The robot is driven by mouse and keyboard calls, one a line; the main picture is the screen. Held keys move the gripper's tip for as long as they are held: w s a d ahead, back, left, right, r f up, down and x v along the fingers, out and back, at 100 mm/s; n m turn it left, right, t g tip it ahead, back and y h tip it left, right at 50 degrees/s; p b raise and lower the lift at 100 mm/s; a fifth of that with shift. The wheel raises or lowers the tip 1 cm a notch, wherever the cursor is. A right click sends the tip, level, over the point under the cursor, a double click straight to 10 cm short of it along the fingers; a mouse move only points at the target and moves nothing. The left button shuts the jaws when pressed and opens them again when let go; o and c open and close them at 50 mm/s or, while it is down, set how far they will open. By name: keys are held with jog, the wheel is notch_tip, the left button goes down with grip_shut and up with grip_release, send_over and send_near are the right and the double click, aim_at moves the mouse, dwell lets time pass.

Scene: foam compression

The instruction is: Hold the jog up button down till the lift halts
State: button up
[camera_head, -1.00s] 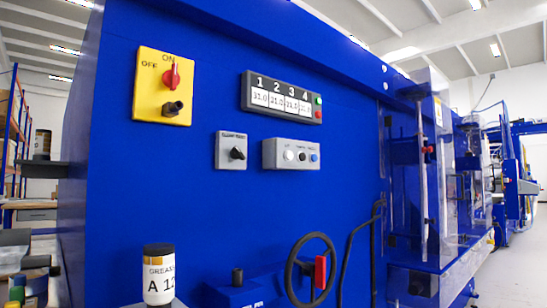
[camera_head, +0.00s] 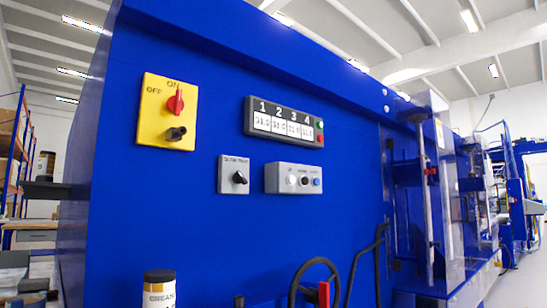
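A grey button box (camera_head: 271,179) is mounted on the blue machine's front panel (camera_head: 200,230). It carries a white button (camera_head: 291,180), a black button (camera_head: 304,181) and a blue button (camera_head: 316,182) in a row. The small labels above them are too blurred to read, so I cannot tell which one is jog up. My gripper is not in view. Nothing is in front of the buttons.
A rotary selector (camera_head: 234,176) sits left of the box. A four-number display (camera_head: 284,122) is above. A yellow switch plate (camera_head: 156,111) is at upper left. A jar (camera_head: 159,289) and handwheel (camera_head: 295,290) stand below. Clear guards (camera_head: 450,200) are at right.

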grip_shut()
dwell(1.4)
